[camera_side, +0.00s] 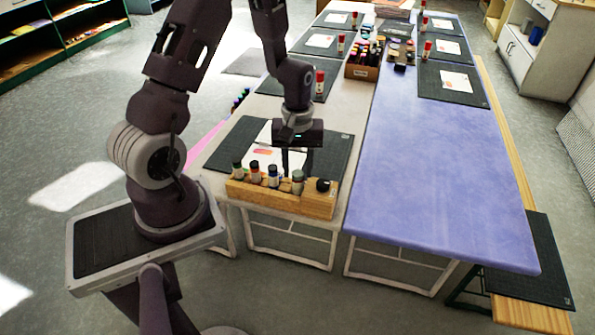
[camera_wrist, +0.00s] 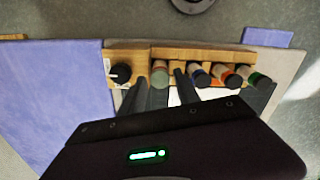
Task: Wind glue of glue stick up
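A wooden rack (camera_side: 318,203) stands at the near end of the light table, with several capped tubes in it. It also shows in the wrist view (camera_wrist: 205,54). One tube has a plain grey-green top (camera_side: 298,182), seen in the wrist view (camera_wrist: 160,73); others have dark caps over blue, orange or green bands. I cannot tell which, if any, is the glue stick. Red-capped sticks (camera_side: 319,82) stand farther back.
A black mat (camera_side: 331,155) with white paper lies under my gripper. A dark round knob-like piece (camera_side: 322,185) sits at the rack's right end. A crate of bottles (camera_side: 362,72) stands farther back. The blue-violet table (camera_side: 440,170) on the right is largely clear.

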